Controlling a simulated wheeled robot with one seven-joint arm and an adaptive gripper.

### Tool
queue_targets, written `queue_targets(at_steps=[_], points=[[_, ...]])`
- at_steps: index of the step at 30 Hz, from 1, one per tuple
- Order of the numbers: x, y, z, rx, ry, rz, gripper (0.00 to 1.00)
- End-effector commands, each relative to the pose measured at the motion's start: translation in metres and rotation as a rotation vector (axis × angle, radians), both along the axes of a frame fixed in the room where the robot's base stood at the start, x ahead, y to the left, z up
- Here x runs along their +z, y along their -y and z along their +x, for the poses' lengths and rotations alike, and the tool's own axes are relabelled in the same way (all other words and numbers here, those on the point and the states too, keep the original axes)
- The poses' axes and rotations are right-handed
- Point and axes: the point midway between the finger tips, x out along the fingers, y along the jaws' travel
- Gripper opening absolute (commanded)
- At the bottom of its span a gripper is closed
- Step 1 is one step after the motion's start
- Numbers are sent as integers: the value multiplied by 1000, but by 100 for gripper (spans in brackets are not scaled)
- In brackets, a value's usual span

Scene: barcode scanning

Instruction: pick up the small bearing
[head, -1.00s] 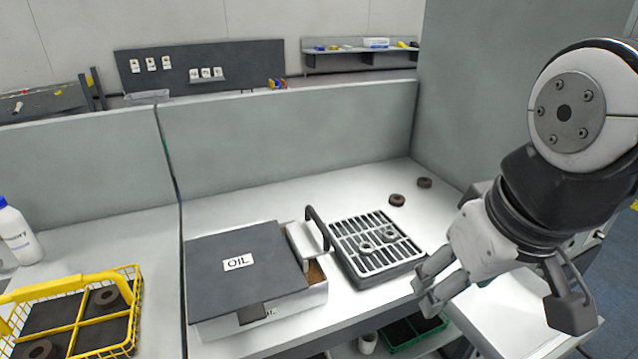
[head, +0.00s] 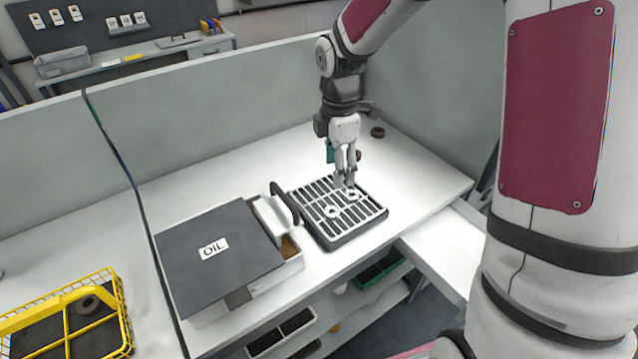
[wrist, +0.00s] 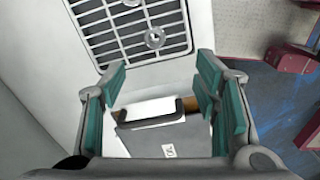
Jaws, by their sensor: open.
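Two pale metal bearings lie flat on the slatted drain tray (head: 345,233): a nearer one (head: 332,211) and a farther one (head: 352,196). They look close in size, so I cannot tell which is the small one. My gripper (head: 345,183) is open and empty, pointing down over the far part of the tray, close to the farther bearing. In the wrist view, my gripper (wrist: 160,80) has its fingers spread wide. One bearing (wrist: 155,38) shows whole beyond them, and another (wrist: 132,2) is cut by the top edge.
Two dark rings, one (head: 377,132) farther back and one (head: 359,156) beside my gripper, lie behind the tray. A yellow wire basket (head: 75,320) is at lower left. Grey partitions close the back.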

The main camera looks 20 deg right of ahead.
Motion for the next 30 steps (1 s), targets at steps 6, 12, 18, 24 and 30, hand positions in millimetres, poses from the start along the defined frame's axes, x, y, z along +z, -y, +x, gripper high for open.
queue_targets(at_steps=[6, 12, 18, 24, 30], points=[[-16, -2, 3, 67, -15, 17, 56], [-51, -2, 2, 68, -17, 16, 56], [-84, -2, 3, 65, -16, 16, 56], [-97, -2, 3, 65, -13, 16, 56], [-116, 0, 3, 65, -16, 15, 56]])
